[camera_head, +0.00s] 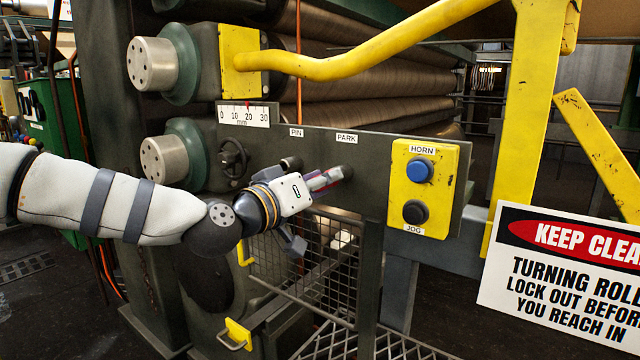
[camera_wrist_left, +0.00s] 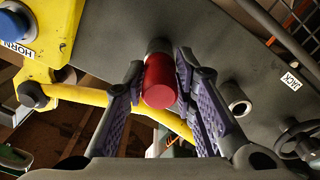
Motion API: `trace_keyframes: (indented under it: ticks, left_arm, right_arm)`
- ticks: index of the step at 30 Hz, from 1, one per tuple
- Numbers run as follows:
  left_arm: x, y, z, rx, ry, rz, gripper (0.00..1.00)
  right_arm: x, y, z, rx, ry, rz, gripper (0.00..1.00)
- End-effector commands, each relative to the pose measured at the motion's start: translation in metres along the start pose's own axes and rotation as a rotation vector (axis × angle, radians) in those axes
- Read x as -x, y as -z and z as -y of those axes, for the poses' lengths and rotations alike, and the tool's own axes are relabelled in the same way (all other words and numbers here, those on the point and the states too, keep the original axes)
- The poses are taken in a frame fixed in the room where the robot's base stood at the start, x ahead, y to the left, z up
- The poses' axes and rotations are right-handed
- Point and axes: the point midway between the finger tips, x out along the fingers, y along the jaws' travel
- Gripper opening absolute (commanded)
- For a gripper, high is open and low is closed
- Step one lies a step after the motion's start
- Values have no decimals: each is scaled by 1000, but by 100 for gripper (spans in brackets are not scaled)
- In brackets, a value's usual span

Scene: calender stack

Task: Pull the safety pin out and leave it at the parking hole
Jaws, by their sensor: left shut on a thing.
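The safety pin shows as a red round handle (camera_wrist_left: 160,82) in the left wrist view, between the two dark fingers of my left gripper (camera_wrist_left: 158,70). In the head view the left gripper (camera_head: 326,180) is shut on the red handle, in front of the panel below the PARK label (camera_head: 347,138). A grey round part (camera_wrist_left: 158,47) shows behind the handle at the parking hole; how deep the pin sits cannot be told. The socket under the PIN label (camera_head: 290,163) is an empty open tube, also in the left wrist view (camera_wrist_left: 236,98). My right gripper is not in view.
A yellow box with a blue HORN button (camera_head: 420,169) and a black JOG button (camera_head: 415,211) is right of the parking hole. A dark handwheel (camera_head: 233,158) is left of the PIN socket. A yellow rail (camera_head: 350,65) passes above; a wire mesh guard (camera_head: 320,260) is below.

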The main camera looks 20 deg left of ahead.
Motion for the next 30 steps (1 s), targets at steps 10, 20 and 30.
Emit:
trace_keyframes:
  ticks: [10,20,30]
  left_arm:
    - [-2,0,0,0,0,0,49]
    - [-2,0,0,0,0,1,60]
    - [-2,0,0,0,0,0,60]
  right_arm:
    - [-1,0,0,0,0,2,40]
    - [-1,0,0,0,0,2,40]
    - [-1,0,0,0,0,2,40]
